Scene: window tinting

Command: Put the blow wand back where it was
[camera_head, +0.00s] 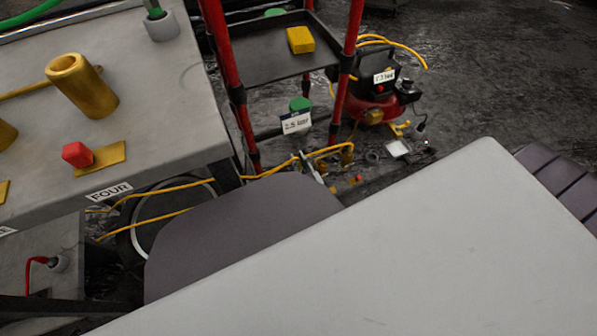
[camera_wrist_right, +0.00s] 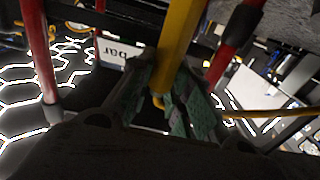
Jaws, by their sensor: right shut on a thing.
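In the right wrist view my right gripper (camera_wrist_right: 170,98) has its green finger pads shut on the yellow blow wand (camera_wrist_right: 178,48). The wand's yellow shaft runs up and out of the top of that view. Its lower end lies between the pads. A yellow hose (camera_wrist_right: 262,113) runs off to the right beside the fingers. A yellow hose (camera_head: 265,172) also crosses the floor area in the head view. I cannot make out the wand or the right fingertips there. My left gripper is in neither view.
A red-posted rack (camera_head: 230,75) with a dark shelf (camera_head: 258,62) carries a yellow block (camera_head: 300,40). A grey bench (camera_head: 150,105) at left holds yellow pieces and a grey cup (camera_head: 162,27).

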